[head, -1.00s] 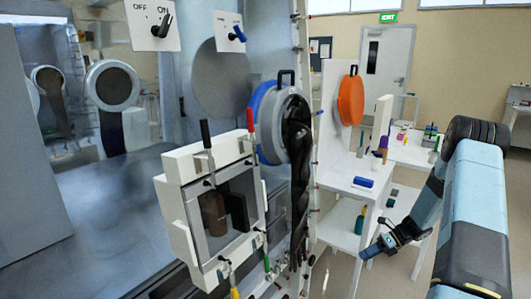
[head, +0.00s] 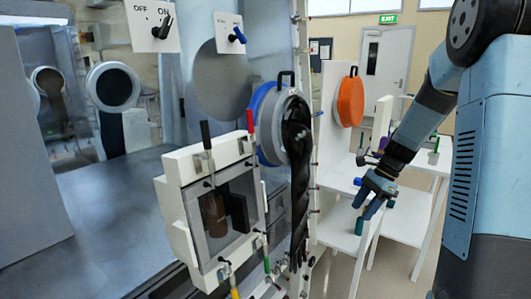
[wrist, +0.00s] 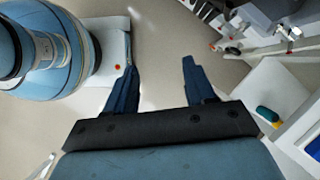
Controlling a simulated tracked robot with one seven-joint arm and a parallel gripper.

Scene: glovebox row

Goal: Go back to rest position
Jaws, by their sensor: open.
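My gripper (head: 370,200) hangs at the end of my bent arm at the right of the head view, in front of the white shelving. Its fingers point down and to the left. In the wrist view my gripper (wrist: 162,82) shows two dark blue fingers spread apart with nothing between them. Bare floor and part of my own base show beyond the fingertips.
The glovebox's transfer hatch (head: 212,215) with coloured levers stands at left centre. A blue-rimmed port with a black glove (head: 298,150) is beside it. An orange disc (head: 350,100) is on a white panel. White shelving (head: 415,215) stands close behind my gripper.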

